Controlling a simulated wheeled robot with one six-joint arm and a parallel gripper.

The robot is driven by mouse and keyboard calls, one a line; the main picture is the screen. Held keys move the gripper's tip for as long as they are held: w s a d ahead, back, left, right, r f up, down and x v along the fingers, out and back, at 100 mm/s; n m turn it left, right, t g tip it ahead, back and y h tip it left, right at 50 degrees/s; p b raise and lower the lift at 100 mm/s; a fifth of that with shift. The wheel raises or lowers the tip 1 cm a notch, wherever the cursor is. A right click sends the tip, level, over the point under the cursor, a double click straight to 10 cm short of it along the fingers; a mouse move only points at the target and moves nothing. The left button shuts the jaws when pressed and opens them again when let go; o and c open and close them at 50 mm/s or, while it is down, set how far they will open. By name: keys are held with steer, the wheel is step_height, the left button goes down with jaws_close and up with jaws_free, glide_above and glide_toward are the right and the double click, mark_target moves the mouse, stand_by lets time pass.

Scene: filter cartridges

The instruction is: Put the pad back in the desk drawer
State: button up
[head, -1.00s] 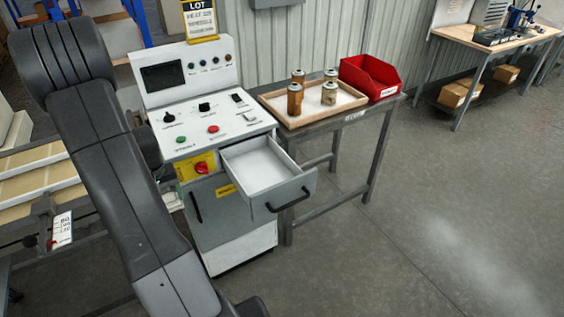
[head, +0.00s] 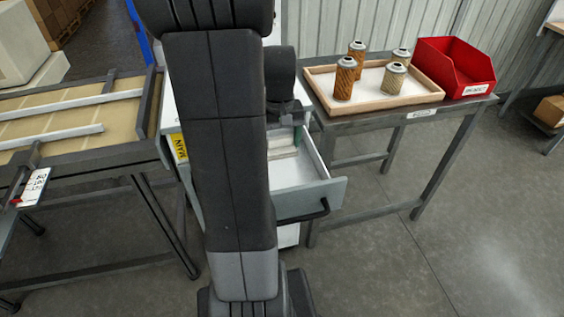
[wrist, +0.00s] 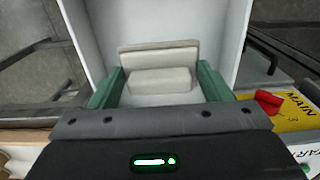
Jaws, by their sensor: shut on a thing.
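The pad (wrist: 158,80) is an off-white block with a raised flat back. In the wrist view it sits between the green fingers of my gripper (wrist: 160,72), which is shut on it. The open desk drawer (head: 310,201) is grey with a white inside and a dark handle. The pad is inside the drawer's outline, over its white floor; I cannot tell whether it touches the floor. In the head view the pad (head: 283,153) shows partly, toward the back of the drawer, with my arm hiding the drawer's left part.
A wooden tray (head: 425,98) with several filter cartridges stands on the grey table (head: 372,121) to the right, beside a red bin (head: 455,66). A yellow-topped bench (head: 60,133) stands to the left. The control cabinet is mostly hidden by my arm.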

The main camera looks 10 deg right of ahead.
mark_target(279, 138)
step_height(279, 138, down, 6)
steer(key=shift+f, duration=0.25)
steer(key=shift+f+b, duration=0.15)
steer(key=shift+b, duration=0.15)
steer(key=o, duration=0.9)
steer(key=shift+o, duration=0.2)
step_height(279, 138, up, 12)
steer(key=shift+r+p, duration=0.15)
steer(key=shift+p, duration=0.55)
